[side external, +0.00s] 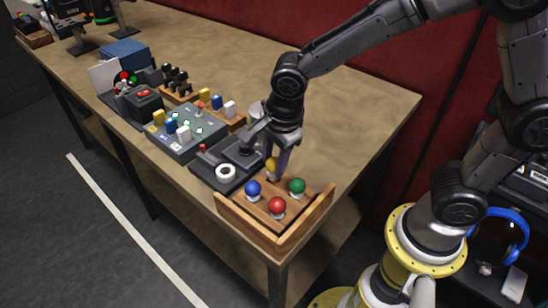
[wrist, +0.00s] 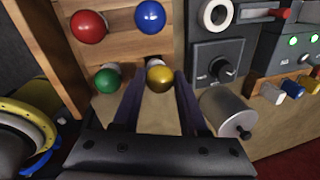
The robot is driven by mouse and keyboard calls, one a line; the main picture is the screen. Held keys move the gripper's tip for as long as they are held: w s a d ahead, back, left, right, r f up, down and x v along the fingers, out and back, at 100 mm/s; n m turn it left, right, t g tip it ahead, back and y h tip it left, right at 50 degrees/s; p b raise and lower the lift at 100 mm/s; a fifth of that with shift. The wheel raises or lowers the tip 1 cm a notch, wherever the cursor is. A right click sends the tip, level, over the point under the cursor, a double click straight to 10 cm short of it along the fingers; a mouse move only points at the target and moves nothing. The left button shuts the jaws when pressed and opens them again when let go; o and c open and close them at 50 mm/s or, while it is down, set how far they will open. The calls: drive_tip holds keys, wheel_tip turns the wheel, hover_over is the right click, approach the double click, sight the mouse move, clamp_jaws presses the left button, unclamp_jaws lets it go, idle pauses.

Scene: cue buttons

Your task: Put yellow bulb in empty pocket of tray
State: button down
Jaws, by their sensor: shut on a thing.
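The wooden tray (side external: 240,222) stands at the near corner of the table. It holds a blue bulb (side external: 253,189), a red bulb (side external: 277,206) and a green bulb (side external: 297,186) in three pockets. The yellow bulb (side external: 271,166) is at the tray's far corner pocket, partly hidden by my fingers. My gripper (side external: 278,160) points down and is shut on the yellow bulb. In the wrist view the yellow bulb (wrist: 160,76) lies between my fingertips, level with the green bulb (wrist: 108,80). I cannot tell whether its base is seated in the pocket.
A dark control panel with a knob (wrist: 218,68) and a white ring (side external: 226,173) stands beside the tray. A metal cylinder (wrist: 229,112) is close to my finger. Further along are a button panel (side external: 185,140) and racks of coloured pieces. The table's right side is clear.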

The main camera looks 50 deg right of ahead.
drive_tip(key=shift+f, duration=0.95)
idle(0.6)
drive_tip(key=shift+c, duration=1.8)
unclamp_jaws()
drive_tip(key=shift+o, duration=0.8)
drive_tip(key=shift+r, duration=3.5)
